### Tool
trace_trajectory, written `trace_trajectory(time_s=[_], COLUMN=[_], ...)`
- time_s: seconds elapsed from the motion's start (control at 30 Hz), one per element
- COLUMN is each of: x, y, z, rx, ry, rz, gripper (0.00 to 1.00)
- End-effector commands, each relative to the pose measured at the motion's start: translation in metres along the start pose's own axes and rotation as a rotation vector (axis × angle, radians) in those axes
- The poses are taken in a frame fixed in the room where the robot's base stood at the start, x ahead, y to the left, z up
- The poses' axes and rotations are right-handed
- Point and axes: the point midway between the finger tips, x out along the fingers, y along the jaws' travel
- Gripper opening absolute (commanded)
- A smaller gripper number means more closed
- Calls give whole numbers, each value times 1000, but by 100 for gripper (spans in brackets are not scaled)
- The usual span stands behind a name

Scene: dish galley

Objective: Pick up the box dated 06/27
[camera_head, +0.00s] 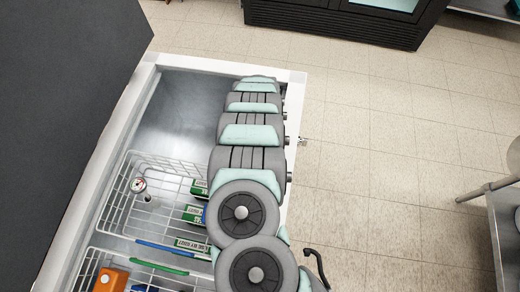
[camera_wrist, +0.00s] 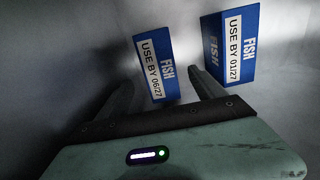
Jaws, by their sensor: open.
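In the wrist view a blue FISH box labelled USE BY 06/27 (camera_wrist: 157,66) stands a little tilted in the picture. My gripper (camera_wrist: 162,79) is open, with one finger to the left of this box and the other to its right. The box shows between the fingers; I cannot tell if either touches it. A second blue FISH box, labelled USE BY 01/27 (camera_wrist: 240,46), is just right of the right finger. In the head view my arm hides my gripper, and I cannot make out the 06/27 box there.
In the head view an open white chest (camera_head: 148,78) holds wire baskets (camera_head: 124,205). Green-labelled boxes (camera_head: 194,213) and an orange box (camera_head: 111,280) lie in them. A round dial (camera_head: 138,185) hangs at a basket.

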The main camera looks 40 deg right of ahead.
Motion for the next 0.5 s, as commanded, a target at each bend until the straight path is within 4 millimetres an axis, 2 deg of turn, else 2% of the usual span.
trace_trajectory(time_s=[0.03,0.27,0.37,0.5], x=[15,28,39,63], y=[0,0,1,2], z=[0,0,-1,0], rx=[0,0,-1,0], ry=[1,1,3,0], rz=[0,1,2,3], gripper=[78,78,78,78])
